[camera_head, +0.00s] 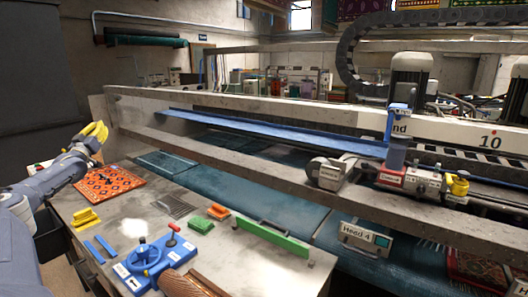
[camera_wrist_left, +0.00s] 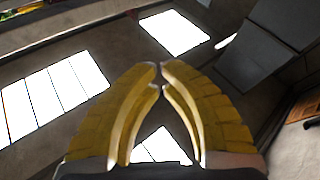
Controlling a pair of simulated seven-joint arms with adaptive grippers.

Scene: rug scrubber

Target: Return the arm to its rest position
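My left arm comes in from the left edge of the head view. Its yellow-fingered left gripper (camera_head: 94,133) is raised above the far left end of the workbench (camera_head: 125,215), beside the machine's frame. In the left wrist view the two yellow fingers of the left gripper (camera_wrist_left: 159,72) come together at their tips, with only a sliver between them and nothing held. My right gripper is in neither view.
A patterned orange rug piece (camera_head: 105,184) lies on the bench below the gripper. Yellow (camera_head: 86,217), green (camera_head: 201,224) and orange (camera_head: 218,211) blocks, a blue fixture (camera_head: 150,262) and a long green bar (camera_head: 272,238) are nearer. The scrubbing machine's rail (camera_head: 240,165) runs behind.

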